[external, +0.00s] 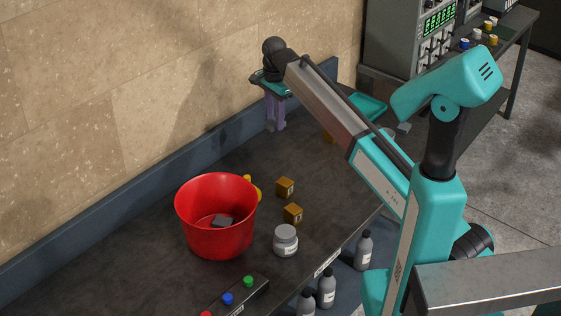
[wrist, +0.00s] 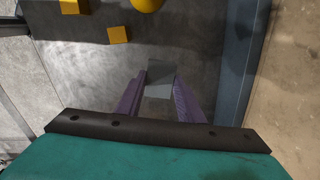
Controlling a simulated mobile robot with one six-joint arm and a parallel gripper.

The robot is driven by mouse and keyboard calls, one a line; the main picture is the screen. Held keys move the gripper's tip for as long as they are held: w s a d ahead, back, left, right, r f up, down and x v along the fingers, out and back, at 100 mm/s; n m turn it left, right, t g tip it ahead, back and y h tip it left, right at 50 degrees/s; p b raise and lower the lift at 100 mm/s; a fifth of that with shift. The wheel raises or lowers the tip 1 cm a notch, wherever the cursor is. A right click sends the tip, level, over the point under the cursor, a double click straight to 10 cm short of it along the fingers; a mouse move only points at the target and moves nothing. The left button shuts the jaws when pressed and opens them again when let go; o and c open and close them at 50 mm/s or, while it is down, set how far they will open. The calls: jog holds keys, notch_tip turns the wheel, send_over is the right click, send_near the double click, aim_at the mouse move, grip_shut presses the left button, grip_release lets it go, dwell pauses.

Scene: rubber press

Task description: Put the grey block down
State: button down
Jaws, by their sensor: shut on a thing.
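My gripper (external: 275,126) hangs fingers down over the far part of the dark bench, close to the wall. Its purple fingers also show in the wrist view (wrist: 160,95), shut on a grey block (wrist: 159,76) between their tips. The held block is hard to make out in the external view, hidden by the fingers. I cannot tell whether it touches the bench top. Another dark grey block (external: 222,220) lies inside the red bucket (external: 217,243) on the bench.
Ochre cubes (external: 285,187) and a grey-lidded jar (external: 286,241) stand right of the bucket. A yellow object (external: 249,184) is partly hidden behind it. A teal tray (external: 368,107) is behind my arm. A blue-grey ledge (external: 110,215) runs along the wall.

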jog(key=s+a+n, duration=0.1)
jog(key=s+a, duration=0.5)
jog(key=s, duration=0.5)
jog(key=s+a+n, duration=0.1)
jog(key=s+a, duration=0.5)
jog(key=s, duration=0.4)
jog(key=s+a+n, duration=0.1)
jog(key=s+a, duration=0.5)
jog(key=s, duration=0.5)
jog(key=f, duration=0.5)
jog(key=shift+w+d+f+p, duration=0.1)
jog(key=shift+w+d+p, duration=0.05)
jog(key=shift+w+p, duration=0.15)
jog(key=shift+f, duration=0.15)
jog(key=shift+f+p, duration=0.9)
jog(key=shift+f, duration=2.1)
jog(key=shift+f, duration=0.1)
jog(key=shift+f+p, duration=0.55)
jog(key=shift+f, duration=1.2)
jog(key=shift+f, duration=0.3)
